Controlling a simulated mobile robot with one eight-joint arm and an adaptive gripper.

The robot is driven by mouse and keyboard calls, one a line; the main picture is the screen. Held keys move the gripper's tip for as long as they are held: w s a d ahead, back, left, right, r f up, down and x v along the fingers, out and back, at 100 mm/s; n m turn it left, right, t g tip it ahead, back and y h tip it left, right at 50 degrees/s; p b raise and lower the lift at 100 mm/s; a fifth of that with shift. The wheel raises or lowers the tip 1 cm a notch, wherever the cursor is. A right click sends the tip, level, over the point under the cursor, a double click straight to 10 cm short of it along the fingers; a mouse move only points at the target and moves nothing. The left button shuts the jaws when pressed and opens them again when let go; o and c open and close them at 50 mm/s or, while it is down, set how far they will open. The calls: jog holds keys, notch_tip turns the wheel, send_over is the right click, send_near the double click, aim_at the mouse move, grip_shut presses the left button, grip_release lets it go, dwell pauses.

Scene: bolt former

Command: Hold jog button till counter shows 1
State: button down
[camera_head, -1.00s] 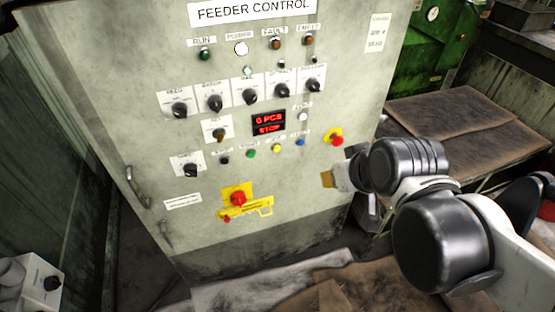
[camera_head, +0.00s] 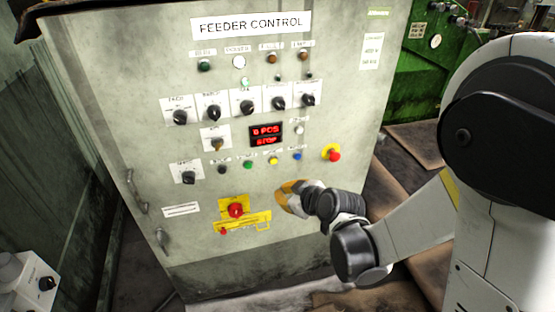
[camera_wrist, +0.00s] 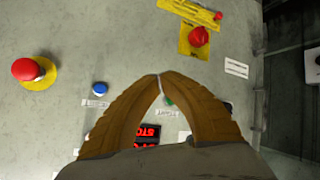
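The control panel (camera_head: 330,100) is headed FEEDER CONTROL. Its red counter display (camera_head: 265,134) reads what looks like 0 PCS over STOP. Under it runs a row of buttons: black (camera_head: 222,169), green (camera_head: 248,165), yellow (camera_head: 272,161) and blue (camera_head: 297,156). Their small labels are too blurred to tell which is jog. My gripper (camera_head: 284,195) is just below the yellow and blue buttons, apart from them. In the upside-down wrist view its orange fingers (camera_wrist: 158,78) meet at the tips, empty. The blue button (camera_wrist: 100,88) and green button (camera_wrist: 168,101) show there; the yellow one is hidden.
A red emergency stop (camera_head: 333,153) sits right of the buttons. A red knob on a yellow plate (camera_head: 236,210) is below left of them, left of my gripper. Several black selector knobs (camera_head: 246,107) stick out above the display. Door handles (camera_head: 135,190) are on the left edge.

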aim_at(274, 161)
jog(key=shift+w+a, duration=0.1)
jog(key=shift+w, duration=0.05)
jog(key=shift+w+a+p, duration=0.1)
jog(key=shift+w+a, duration=0.3)
jog(key=shift+w, duration=0.95)
jog(key=shift+w+a+p, duration=0.1)
jog(key=shift+w+a, duration=0.3)
jog(key=shift+w, duration=1)
jog(key=shift+w+a+p, duration=0.1)
jog(key=shift+w+a, duration=0.3)
jog(key=shift+w, duration=0.95)
jog(key=shift+w, duration=0.1)
jog(key=shift+w+a, duration=0.1)
jog(key=shift+w, duration=0.2)
